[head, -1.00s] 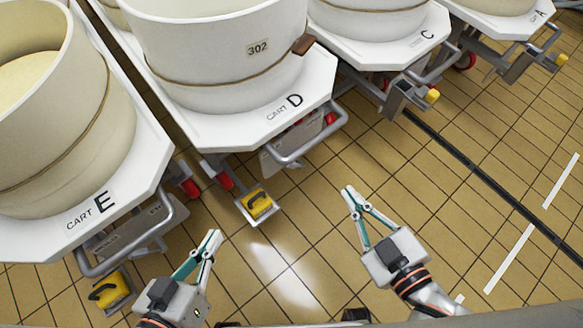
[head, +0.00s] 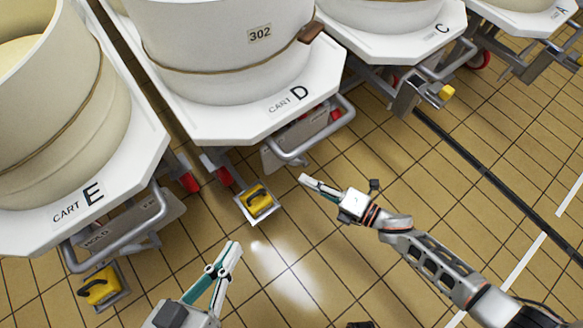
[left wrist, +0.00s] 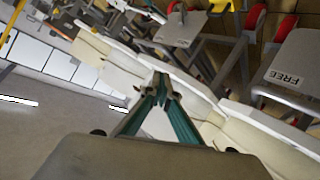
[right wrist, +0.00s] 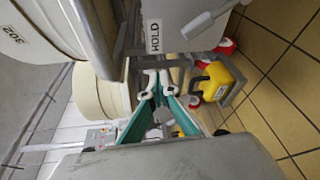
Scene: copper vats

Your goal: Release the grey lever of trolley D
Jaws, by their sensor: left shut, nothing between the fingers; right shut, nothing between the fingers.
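Trolley D (head: 230,122), marked CART D, carries a pale round vat (head: 215,50) numbered 302. Below its front edge are a tubular handle (head: 318,141) and a grey plate behind it. The right wrist view shows a plate marked HOLD (right wrist: 172,42) with a pale grey lever (right wrist: 205,23) on it. My right gripper (head: 306,180) is shut and empty, just in front of the handle and apart from it; its fingertips show in the right wrist view (right wrist: 156,78).
Trolley C (head: 425,50) stands right. The left wrist view shows a plate marked FREE (left wrist: 300,70); I cannot tell whose. The tiled floor (head: 400,165) in front is clear.

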